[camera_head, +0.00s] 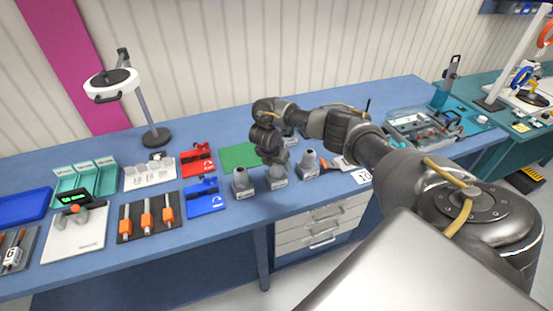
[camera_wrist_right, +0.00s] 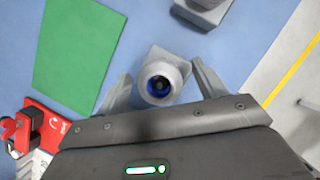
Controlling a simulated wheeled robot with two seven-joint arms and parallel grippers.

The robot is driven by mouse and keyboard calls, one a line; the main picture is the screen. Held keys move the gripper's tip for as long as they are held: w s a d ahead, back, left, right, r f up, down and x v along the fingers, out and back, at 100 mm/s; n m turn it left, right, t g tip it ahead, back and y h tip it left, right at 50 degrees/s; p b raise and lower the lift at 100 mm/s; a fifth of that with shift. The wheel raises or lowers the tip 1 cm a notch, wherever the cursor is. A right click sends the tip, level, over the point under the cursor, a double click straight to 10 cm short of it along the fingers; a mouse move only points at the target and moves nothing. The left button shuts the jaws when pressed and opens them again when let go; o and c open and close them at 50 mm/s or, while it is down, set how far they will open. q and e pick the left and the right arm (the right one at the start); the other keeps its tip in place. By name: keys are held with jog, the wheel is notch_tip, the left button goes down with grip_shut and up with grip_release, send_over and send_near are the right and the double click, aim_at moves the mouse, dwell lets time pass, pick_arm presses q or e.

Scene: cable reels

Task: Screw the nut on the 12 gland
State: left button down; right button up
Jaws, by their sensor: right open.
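Three grey gland blocks stand in a row near the table's front edge: a left one (camera_head: 240,183), a middle one (camera_head: 277,180) and a right one (camera_head: 309,164). I cannot read which is the 12. My right gripper (camera_head: 276,160) points down over the middle one. In the right wrist view my right gripper (camera_wrist_right: 161,88) is open, its fingers on either side of a round grey gland top (camera_wrist_right: 159,84) with a blue inside. Gaps show between it and both fingers. I cannot tell whether a nut is on it. My left gripper is not in view.
A green mat (camera_head: 238,156) lies behind the blocks. Red (camera_head: 196,159) and blue (camera_head: 204,196) tools and a dark mat with orange-handled drivers (camera_head: 146,217) lie to the left. A white number card (camera_head: 363,177) is at the right. The wrist view shows another grey block (camera_wrist_right: 207,10).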

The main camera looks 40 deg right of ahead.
jog(key=shift+w+a+r, duration=0.15)
jog(key=shift+a+r, duration=0.1)
jog(key=shift+r, duration=0.2)
jog(key=shift+a+r+b, duration=0.2)
jog(key=shift+r+b, duration=0.2)
jog(key=shift+r, duration=0.25)
jog(key=v, duration=0.8)
jog(key=shift+s+r, duration=0.15)
jog(key=shift+s, duration=0.2)
jog(key=shift+p, duration=0.3)
